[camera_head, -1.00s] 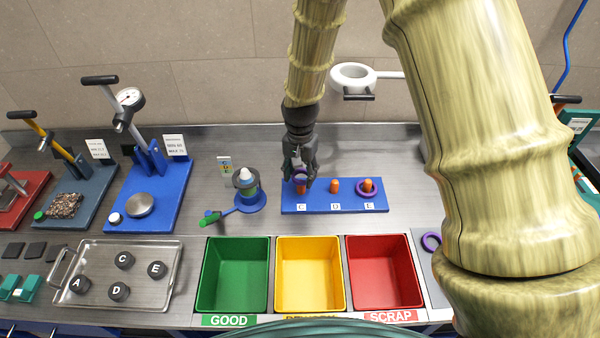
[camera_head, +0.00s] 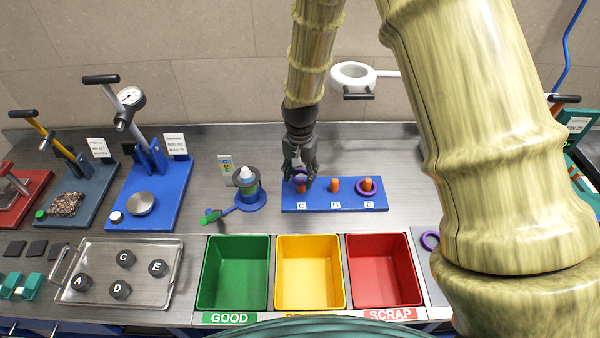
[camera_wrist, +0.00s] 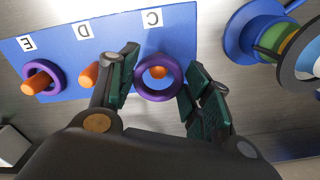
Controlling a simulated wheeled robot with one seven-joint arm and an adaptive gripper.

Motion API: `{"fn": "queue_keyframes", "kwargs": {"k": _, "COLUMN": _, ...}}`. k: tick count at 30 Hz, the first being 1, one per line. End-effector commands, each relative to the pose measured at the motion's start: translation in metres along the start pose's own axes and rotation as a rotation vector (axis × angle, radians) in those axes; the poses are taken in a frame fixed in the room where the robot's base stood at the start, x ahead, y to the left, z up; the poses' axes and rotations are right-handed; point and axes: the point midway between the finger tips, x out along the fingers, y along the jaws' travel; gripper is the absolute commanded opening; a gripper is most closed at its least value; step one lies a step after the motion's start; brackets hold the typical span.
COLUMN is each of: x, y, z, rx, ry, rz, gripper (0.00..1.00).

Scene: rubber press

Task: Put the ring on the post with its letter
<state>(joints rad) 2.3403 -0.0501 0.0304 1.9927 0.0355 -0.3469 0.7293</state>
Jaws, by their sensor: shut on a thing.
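My gripper (camera_head: 301,178) is at the left post of the blue board (camera_head: 318,208), the one labelled C. It is shut on a purple ring (camera_wrist: 137,88), which sits between the fingers in the wrist view. The orange tip of the C post (camera_wrist: 158,72) shows through the ring's hole. In the head view some orange post shows below the ring, so the ring is high at the post; whether the tip is inside it I cannot tell. The D post (camera_head: 335,185) is bare. Another purple ring (camera_head: 361,194) is around the E post (camera_head: 368,183). No letter is readable on the held ring.
Green (camera_head: 205,285), yellow (camera_head: 342,285) and red (camera_head: 415,285) bins stand in front of the board. A blue-based dispenser (camera_head: 250,204) is left of it. A further purple ring (camera_head: 429,240) lies at the right, partly behind my arm. A tray (camera_head: 85,255) holds lettered pucks.

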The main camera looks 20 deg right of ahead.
Motion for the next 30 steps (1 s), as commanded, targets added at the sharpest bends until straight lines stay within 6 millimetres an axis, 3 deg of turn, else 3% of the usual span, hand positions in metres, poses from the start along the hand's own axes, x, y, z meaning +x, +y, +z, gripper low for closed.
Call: {"fn": "queue_keyframes", "kwargs": {"k": 30, "x": 0.012, "y": 0.000, "z": 0.000, "rx": 0.000, "ry": 0.000, "rz": 0.000, "gripper": 0.28}}
